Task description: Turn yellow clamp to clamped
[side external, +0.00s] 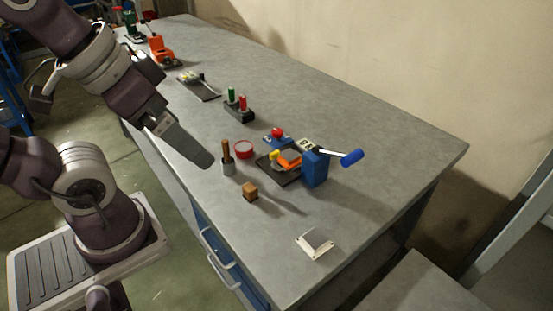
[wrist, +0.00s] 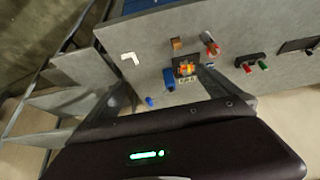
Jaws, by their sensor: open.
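The likely yellow clamp is a small device with a yellow knob (side external: 273,155) and an orange part (side external: 291,158) on a dark base plate (side external: 270,174), at the middle of the bench. In the wrist view the orange and yellow device (wrist: 187,69) lies between my spread fingers, small and far off. Its clamp position is too small to tell. My gripper (side external: 207,162) is above the bench, left of the device and apart from it. In the wrist view my gripper (wrist: 167,88) is open and empty.
A blue block (side external: 315,168) with a blue-ended handle (side external: 352,157) stands right beside the device. Near it are a red ball knob (side external: 277,132), red ring (side external: 243,149), wooden-handled tool (side external: 227,160), wooden cube (side external: 250,191) and pale bracket (side external: 315,244). The bench's right side is clear.

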